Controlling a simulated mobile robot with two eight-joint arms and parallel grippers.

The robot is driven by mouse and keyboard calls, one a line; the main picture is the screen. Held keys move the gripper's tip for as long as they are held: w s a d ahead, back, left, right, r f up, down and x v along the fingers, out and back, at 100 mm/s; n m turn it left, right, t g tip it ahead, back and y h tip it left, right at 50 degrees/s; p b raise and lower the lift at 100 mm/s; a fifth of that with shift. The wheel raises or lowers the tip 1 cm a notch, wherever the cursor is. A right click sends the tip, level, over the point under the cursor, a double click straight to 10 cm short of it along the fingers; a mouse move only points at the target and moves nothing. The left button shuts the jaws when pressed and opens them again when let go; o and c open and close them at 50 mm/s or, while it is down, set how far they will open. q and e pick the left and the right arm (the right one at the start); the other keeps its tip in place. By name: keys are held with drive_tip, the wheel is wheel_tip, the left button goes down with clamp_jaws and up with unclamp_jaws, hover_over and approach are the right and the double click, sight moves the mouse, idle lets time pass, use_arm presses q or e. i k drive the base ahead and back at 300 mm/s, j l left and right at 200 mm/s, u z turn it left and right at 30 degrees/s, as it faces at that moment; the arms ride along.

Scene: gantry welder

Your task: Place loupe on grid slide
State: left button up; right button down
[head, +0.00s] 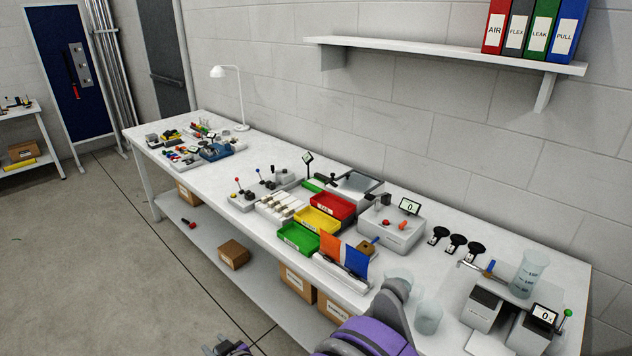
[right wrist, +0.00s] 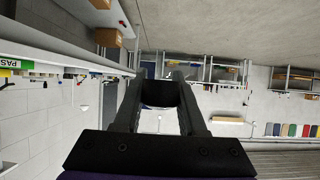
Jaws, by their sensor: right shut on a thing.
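My right gripper (head: 228,346) shows small at the bottom edge of the head view, left of my purple arm link and out over the floor in front of the bench. In the right wrist view my right gripper (right wrist: 160,92) is shut on a dark, rounded thing, the loupe (right wrist: 162,95), held between its black fingers. The loupe's details are too dark to make out. I cannot pick out the grid slide for sure among the small items on the bench. My left gripper is not in view.
The long white bench (head: 225,165) carries red, yellow and green bins (head: 298,240), a scale-like box (head: 392,232), black discs (head: 457,243), beakers (head: 529,272) and grey blocks (head: 483,308). A shelf (head: 450,55) with binders hangs above. Boxes (head: 234,254) stand under the bench. Open floor (head: 90,260) lies left.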

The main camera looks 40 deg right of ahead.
sight(361, 179)
drive_tip(key=i+j+z, duration=0.15)
drive_tip(key=i+z, duration=0.25)
drive_tip(key=i+j+z, duration=0.4)
drive_tip(key=i, duration=0.2)
drive_tip(key=i+j+z, duration=0.1)
drive_tip(key=z, duration=0.3)
drive_tip(key=i+j+z, duration=0.2)
drive_tip(key=z, duration=0.2)
drive_tip(key=i+j+z, duration=0.1)
drive_tip(key=z, duration=0.3)
drive_tip(key=i+j+z, duration=0.1)
drive_tip(key=j+z, duration=0.7)
